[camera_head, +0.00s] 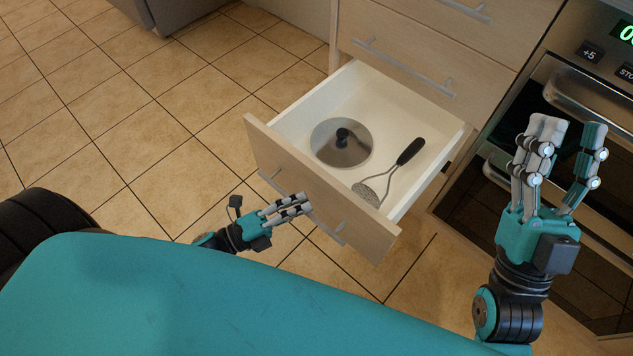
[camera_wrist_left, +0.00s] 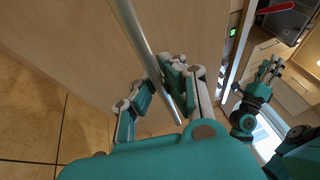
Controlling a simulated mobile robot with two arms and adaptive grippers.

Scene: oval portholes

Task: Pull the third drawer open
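The third drawer (camera_head: 256,150) down, in light wood with a white inside, stands well out from the cabinet. A metal bar handle (camera_head: 328,228) runs along its front; it also shows in the left wrist view (camera_wrist_left: 134,25). My right gripper (camera_head: 570,130) is raised in front of the oven, fingers apart and empty.
A round metal lid (camera_head: 341,150) with a black knob and a black-handled skimmer (camera_head: 375,189) lie in the drawer. Two closed drawers (camera_head: 440,45) are above. An oven (camera_head: 580,90) stands at the right. Tiled floor (camera_head: 130,120) is clear at the left.

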